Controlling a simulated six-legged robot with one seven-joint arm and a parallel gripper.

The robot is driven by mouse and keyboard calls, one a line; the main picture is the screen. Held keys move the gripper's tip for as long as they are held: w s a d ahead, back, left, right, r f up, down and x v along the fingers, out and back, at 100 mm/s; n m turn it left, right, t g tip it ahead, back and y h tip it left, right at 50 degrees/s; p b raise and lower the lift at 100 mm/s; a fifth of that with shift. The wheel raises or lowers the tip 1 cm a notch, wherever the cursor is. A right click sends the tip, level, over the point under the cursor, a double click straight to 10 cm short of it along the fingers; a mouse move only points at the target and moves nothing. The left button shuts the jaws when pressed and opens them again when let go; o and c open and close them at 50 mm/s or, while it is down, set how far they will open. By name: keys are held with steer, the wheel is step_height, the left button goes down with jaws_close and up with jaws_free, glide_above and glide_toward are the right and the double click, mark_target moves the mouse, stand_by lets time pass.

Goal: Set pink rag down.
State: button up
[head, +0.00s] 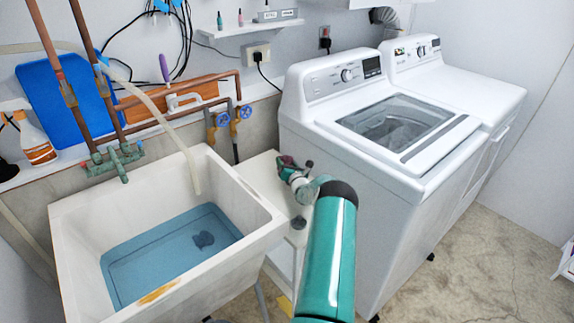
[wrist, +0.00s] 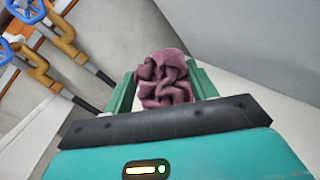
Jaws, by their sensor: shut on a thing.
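A crumpled pink rag (wrist: 163,80), dusky in colour, is between the two green fingers of my gripper (wrist: 163,92) in the wrist view. The gripper is shut on it. In the head view my gripper (head: 287,166) is small and partly turned away, with a dark bit of the rag (head: 286,160) at its tip. It is over the narrow white surface (head: 258,168) between the sink and the washer. I cannot tell whether the rag touches that surface.
A white utility sink (head: 262,222) with blue water stands at the left. A white washing machine (head: 325,155) stands close at the right, with another white machine (head: 455,75) beyond it. Copper pipes with blue valve handles (head: 243,112) rise behind the narrow surface.

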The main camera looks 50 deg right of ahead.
steer(key=shift+f, duration=0.15)
steer(key=o, duration=1)
